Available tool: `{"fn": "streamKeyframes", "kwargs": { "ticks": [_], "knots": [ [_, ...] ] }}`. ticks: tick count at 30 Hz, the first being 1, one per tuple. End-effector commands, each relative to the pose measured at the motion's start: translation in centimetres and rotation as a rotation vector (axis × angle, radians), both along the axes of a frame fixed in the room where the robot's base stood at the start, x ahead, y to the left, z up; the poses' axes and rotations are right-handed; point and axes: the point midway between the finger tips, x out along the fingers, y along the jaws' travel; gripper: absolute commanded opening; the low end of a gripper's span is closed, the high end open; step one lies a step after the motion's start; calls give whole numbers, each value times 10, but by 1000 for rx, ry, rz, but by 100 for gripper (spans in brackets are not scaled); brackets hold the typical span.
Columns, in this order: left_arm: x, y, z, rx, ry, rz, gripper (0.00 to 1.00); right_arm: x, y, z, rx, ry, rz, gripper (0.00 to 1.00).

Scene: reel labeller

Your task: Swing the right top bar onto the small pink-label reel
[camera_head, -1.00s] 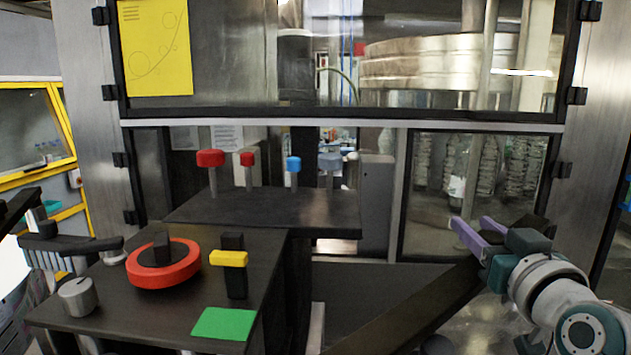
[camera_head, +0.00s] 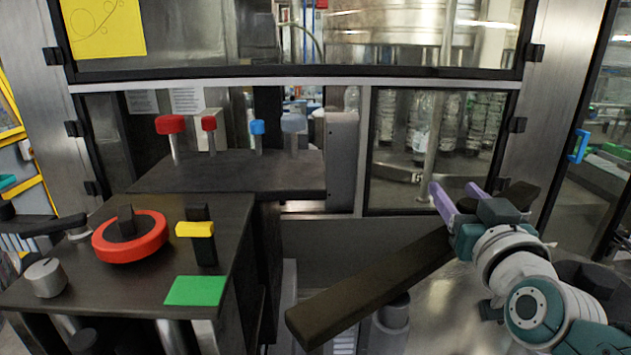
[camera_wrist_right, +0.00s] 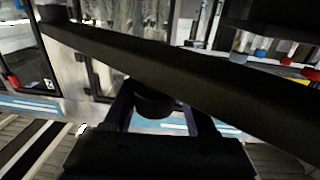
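A long dark bar (camera_head: 375,288) slants across the lower right of the head view, its far end behind my right gripper (camera_head: 456,202). The bar (camera_wrist_right: 200,75) also crosses the right wrist view, with a black round knob (camera_wrist_right: 153,104) below it. My right gripper's purple fingers stand apart; in the wrist view they are on either side of the knob, and contact cannot be told. No pink-label reel can be made out. A dark cylinder (camera_head: 395,312) is partly hidden below the bar. My left gripper is not in view.
A dark table at the left carries a red ring (camera_head: 130,250), a yellow-topped block (camera_head: 195,229), a green pad (camera_head: 196,291) and a grey knob (camera_head: 45,278). A shelf (camera_head: 235,175) with coloured knobs stands behind. Glass doors (camera_head: 440,150) close off the back.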

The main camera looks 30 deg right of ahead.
Motion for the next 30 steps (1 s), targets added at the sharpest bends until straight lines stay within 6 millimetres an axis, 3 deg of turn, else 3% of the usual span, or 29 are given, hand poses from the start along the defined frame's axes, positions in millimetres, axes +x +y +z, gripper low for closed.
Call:
{"fn": "streamKeyframes", "kwargs": {
  "ticks": [4,16,30],
  "knots": [
    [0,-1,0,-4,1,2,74,-1,-1,-1,1,2,-2,74],
    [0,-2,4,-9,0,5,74,-6,2,-1,2,7,-3,74],
    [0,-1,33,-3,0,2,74,-74,52,-1,5,7,0,74]
  ]
}}
